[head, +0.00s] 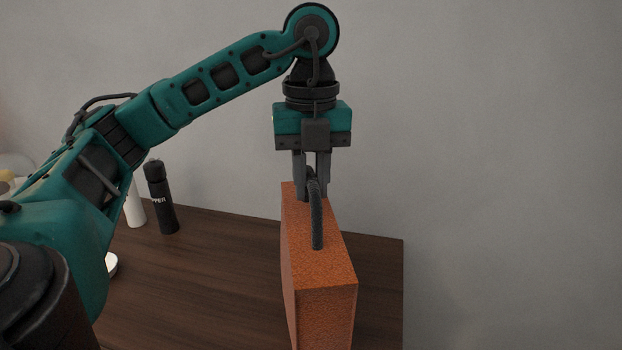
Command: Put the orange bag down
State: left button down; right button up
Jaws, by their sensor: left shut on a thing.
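The orange bag (325,290) is a tall, narrow, box-like bag with a dark grey looped handle (316,225) on top. It is upright in the middle of the head view, in front of the dark wooden table. My left gripper (312,190) points down above the bag and is shut on its handle. The bag's lower end is cut off by the bottom edge of the picture, so I cannot tell whether it touches the table. My right gripper is not in view.
The dark wooden table (220,265) ends at the right just past the bag. A black pepper bottle (160,198) and a white bottle (135,208) stand at the back left. A white round item (111,266) is partly hidden by my arm. A bare wall rises behind.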

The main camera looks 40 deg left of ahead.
pick_arm(q)
jog(key=c, duration=1)
grip_release()
notch_tip(320, 180, up, 6)
jog(key=p, duration=0.3)
jog(key=shift+r, duration=3.05)
